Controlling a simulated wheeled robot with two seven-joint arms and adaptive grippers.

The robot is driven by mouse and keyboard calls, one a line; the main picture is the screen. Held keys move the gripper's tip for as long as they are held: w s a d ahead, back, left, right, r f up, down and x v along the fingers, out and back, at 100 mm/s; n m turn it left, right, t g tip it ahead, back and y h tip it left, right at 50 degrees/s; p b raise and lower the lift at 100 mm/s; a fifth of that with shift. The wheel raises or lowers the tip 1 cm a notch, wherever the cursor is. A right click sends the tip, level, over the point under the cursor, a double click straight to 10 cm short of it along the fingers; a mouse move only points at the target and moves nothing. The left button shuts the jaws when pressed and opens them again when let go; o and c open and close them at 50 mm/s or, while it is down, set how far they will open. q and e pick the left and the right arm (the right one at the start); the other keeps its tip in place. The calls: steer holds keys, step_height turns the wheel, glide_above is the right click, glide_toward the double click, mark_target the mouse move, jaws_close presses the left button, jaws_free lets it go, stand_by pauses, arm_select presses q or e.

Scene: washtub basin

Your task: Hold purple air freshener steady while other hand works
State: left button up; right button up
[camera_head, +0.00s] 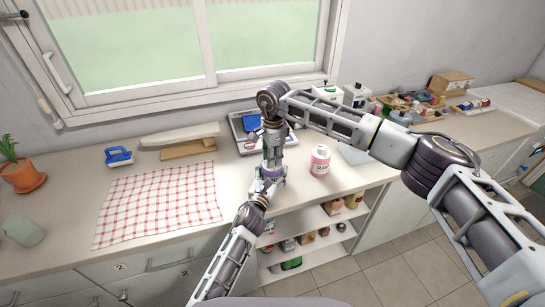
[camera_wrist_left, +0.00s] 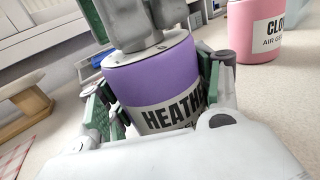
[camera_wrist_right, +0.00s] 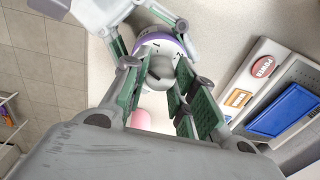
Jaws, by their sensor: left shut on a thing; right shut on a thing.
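The purple air freshener (camera_wrist_left: 150,80) is a can with a white label reading "HEATH…", on the counter side of my arms. My left gripper (camera_wrist_left: 160,100) is shut around its body from both sides. In the head view a little purple of the can (camera_head: 271,172) shows between my grippers. My right gripper (camera_wrist_right: 160,75) comes from above and is shut on the grey top part (camera_wrist_right: 160,68) of the can. The purple rim (camera_wrist_right: 152,37) shows beyond it. The fingers hide much of the top, and the can's base is hidden.
A pink air freshener can (camera_head: 320,160) stands just right of my grippers. A checked cloth (camera_head: 160,200), a blue brush (camera_head: 118,156) and a potted plant (camera_head: 22,176) are left. Several small items crowd the counter at right.

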steer(key=m, duration=0.5)
steer(key=shift+a+r, duration=0.1)
steer(key=shift+a, duration=0.05)
steer(key=m, duration=0.9)
steer(key=shift+w+m+h, duration=0.1)
steer(key=shift+m+h, duration=0.2)
steer(key=shift+m, duration=2.6)
steer(key=shift+w, duration=0.1)
steer(key=o, duration=1.1)
steer(key=shift+c, duration=0.2)
